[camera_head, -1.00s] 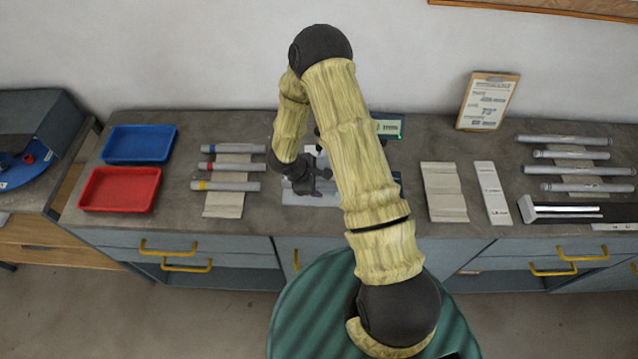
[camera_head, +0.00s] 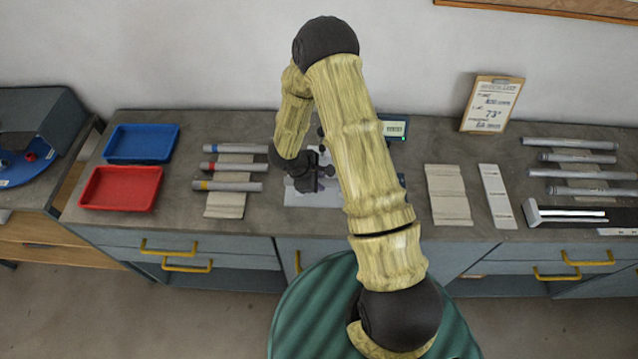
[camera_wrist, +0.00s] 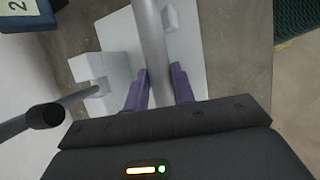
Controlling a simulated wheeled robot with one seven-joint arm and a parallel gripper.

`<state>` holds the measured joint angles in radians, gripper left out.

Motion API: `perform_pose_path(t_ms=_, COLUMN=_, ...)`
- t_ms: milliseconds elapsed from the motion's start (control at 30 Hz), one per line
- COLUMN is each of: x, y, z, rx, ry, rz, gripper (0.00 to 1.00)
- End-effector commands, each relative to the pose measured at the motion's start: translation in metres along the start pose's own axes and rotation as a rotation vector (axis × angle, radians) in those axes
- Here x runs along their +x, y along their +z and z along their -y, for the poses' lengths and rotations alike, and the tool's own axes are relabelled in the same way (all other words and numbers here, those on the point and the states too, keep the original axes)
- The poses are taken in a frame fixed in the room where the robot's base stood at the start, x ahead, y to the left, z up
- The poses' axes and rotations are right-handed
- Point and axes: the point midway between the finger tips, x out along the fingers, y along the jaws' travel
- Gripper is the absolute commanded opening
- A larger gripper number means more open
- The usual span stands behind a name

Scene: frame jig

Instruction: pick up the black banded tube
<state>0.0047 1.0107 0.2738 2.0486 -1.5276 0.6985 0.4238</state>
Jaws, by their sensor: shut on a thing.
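My gripper (camera_wrist: 160,88) has purple fingers and is shut on a grey tube (camera_wrist: 151,35) that runs up between them in the wrist view. No black band shows on the visible part of this tube, so I cannot tell whether it is the black banded one. White blocks of a pale fixture (camera_wrist: 120,33) lie under and beside the tube; I cannot tell whether the tube touches them. In the head view my gripper (camera_head: 318,180) is over the pale fixture plate (camera_head: 297,198), and my arm hides much of that area.
A dark rod with a black knob (camera_wrist: 45,116) stands close left of my gripper. Tubes with blue (camera_head: 208,148), red (camera_head: 207,166) and yellow (camera_head: 204,185) bands lie on a rack at left. Red (camera_head: 120,188) and blue (camera_head: 142,143) trays stand farther left. Several tubes lie at right.

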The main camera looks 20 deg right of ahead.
Motion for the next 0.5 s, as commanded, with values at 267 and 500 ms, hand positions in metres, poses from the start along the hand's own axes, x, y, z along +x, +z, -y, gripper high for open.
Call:
perform_pose_path(t_ms=267, x=-0.023, y=-0.012, z=0.007, rx=-0.005, ry=0.003, rz=-0.003, gripper=0.00)
perform_pose_path(t_ms=500, x=-0.050, y=-0.057, z=0.039, rx=-0.005, ry=0.005, rz=-0.005, gripper=0.00)
